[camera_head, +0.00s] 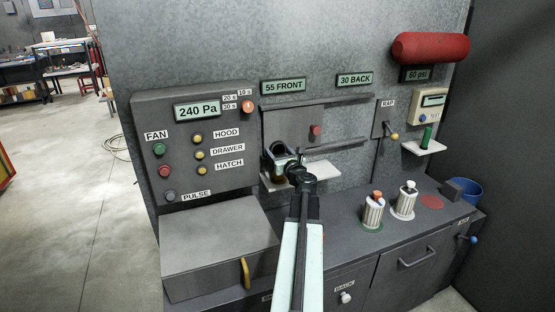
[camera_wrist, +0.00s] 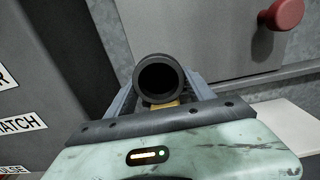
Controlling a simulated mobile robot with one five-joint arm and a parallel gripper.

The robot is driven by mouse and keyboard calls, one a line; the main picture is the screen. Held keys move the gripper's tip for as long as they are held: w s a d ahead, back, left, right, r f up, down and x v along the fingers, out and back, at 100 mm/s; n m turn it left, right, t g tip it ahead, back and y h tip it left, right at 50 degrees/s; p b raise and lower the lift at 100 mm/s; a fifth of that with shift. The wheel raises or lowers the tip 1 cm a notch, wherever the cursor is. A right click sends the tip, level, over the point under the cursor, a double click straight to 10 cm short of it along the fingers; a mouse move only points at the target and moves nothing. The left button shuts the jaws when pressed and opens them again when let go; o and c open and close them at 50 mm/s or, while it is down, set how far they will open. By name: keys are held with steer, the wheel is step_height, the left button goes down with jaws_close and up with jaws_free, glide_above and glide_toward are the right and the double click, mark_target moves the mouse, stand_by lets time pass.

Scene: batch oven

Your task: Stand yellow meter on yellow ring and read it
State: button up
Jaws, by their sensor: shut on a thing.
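My gripper (camera_head: 284,160) is shut on an upright thing with a round, dark, hollow top and a little yellow below it, which looks like the yellow meter (camera_wrist: 161,80). In the head view it is mostly hidden by my gripper, with a brownish-yellow part showing below the jaws. The jaws are in front of the grey panel, over the left part of a small white shelf (camera_head: 322,172). I cannot tell whether the meter touches the shelf. No yellow ring can be made out. No reading on the meter is visible.
The control panel (camera_head: 195,140) is close on the left, above a grey box with a yellow handle (camera_head: 246,272). A red knob (camera_head: 315,131) is just right of my gripper. Two ribbed canisters (camera_head: 373,213) (camera_head: 404,203) stand on the counter. A green cylinder (camera_head: 427,138) stands on a right-hand shelf.

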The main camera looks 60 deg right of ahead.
steer(key=shift+f, duration=0.35)
steer(key=o, duration=1.5)
steer(key=shift+s, duration=0.1)
